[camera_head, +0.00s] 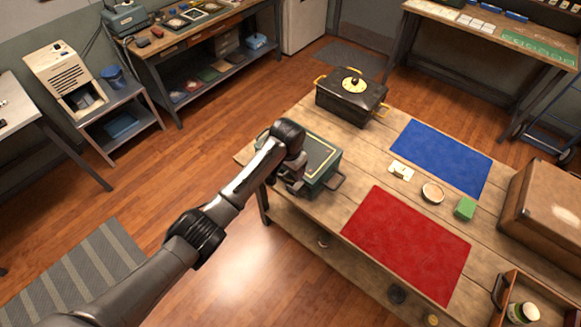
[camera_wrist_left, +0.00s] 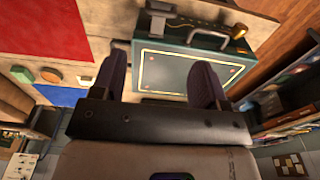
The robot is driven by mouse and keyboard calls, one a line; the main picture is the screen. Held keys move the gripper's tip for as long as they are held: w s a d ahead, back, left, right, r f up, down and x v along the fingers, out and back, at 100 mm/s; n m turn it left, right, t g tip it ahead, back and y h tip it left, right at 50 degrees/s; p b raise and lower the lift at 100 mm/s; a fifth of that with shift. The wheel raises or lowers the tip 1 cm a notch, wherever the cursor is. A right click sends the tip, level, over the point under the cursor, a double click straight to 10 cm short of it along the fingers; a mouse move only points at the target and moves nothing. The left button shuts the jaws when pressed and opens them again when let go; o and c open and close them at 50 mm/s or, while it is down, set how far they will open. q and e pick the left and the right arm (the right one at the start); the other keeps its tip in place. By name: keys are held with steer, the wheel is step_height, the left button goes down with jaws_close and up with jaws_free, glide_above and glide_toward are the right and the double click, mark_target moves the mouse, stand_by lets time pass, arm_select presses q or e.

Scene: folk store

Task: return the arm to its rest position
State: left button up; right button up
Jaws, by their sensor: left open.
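My left arm comes in from the lower left of the head view. Its gripper (camera_head: 292,182) is at the near-left side of a dark green box (camera_head: 325,158) with yellow trim on the wooden table (camera_head: 381,152). The arm hides part of the box. In the left wrist view the two dark fingers of my left gripper (camera_wrist_left: 163,80) stand apart, with nothing held between them. The box's green, yellow-trimmed face (camera_wrist_left: 165,73) shows behind and between them. I cannot tell whether the fingers touch the box. My right gripper is in neither view.
A black lidded box (camera_head: 350,99) stands at the table's far end. A blue mat (camera_head: 440,155), red mat (camera_head: 407,243), small dish (camera_head: 433,192), green block (camera_head: 465,208) and brown case (camera_head: 545,205) lie rightward. Open floor (camera_head: 235,245) lies left of the table.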

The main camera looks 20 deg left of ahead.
arm_select(q)
step_height(320, 180, up, 21)
steer(key=d+t, duration=0.3)
steer(key=t, duration=0.6)
steer(key=s+a+f+g, duration=0.1)
steer(key=s+f+g, duration=0.1)
steer(key=s+f, duration=0.9)
steer(key=s+a+f+n+g, duration=0.15)
steer(key=s+f, duration=0.35)
steer(key=s, duration=1.1)
steer(key=s+a+f+g, duration=0.25)
steer(key=s+f, duration=0.55)
steer(key=s, duration=0.6)
step_height(320, 180, up, 13)
steer(key=p, duration=1.3)
steer(key=shift+s+d, duration=0.3)
steer(key=shift+s, duration=0.05)
